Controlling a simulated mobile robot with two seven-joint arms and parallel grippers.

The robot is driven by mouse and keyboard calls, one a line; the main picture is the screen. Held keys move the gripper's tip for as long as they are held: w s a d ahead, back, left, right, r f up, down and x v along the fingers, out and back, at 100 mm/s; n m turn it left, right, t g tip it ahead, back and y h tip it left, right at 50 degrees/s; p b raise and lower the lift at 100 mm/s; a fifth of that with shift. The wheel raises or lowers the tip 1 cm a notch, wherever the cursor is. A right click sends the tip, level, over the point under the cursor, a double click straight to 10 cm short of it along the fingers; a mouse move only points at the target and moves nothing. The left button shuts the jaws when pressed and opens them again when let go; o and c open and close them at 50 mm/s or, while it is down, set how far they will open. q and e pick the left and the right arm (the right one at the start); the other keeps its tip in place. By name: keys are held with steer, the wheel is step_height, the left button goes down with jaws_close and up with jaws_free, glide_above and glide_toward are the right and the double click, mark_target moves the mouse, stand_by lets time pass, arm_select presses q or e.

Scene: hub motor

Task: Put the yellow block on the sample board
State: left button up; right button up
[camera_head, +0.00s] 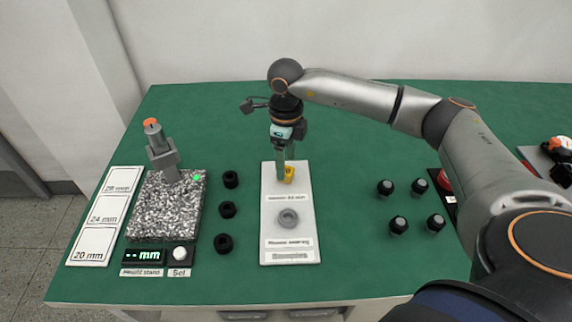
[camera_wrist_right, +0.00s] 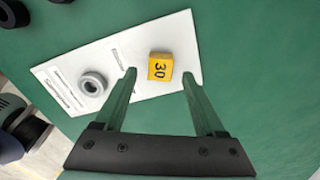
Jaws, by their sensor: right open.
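The yellow block (camera_head: 289,175), marked 30, sits on the upper part of the white sample board (camera_head: 305,216). In the right wrist view the block (camera_wrist_right: 160,67) shows near the board's edge (camera_wrist_right: 184,28). My right gripper (camera_head: 284,172) points down at the block. In the right wrist view its two fingers (camera_wrist_right: 158,76) are apart, with the block between or just beyond their tips; I cannot tell which. The gripper's finger hides part of the block in the head view. My left gripper is not in view.
A grey ring (camera_head: 288,218) sits lower on the board. Several black nuts (camera_head: 228,210) stand left of it, beside a speckled granite stand (camera_head: 165,212) with a readout (camera_head: 143,256). White size cards (camera_head: 104,216) lie far left. Several dark knobs (camera_head: 399,225) stand right.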

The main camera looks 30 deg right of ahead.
step_height(320, 180, up, 10)
stand_by(0.3)
steer(key=shift+f, duration=0.1)
stand_by(0.3)
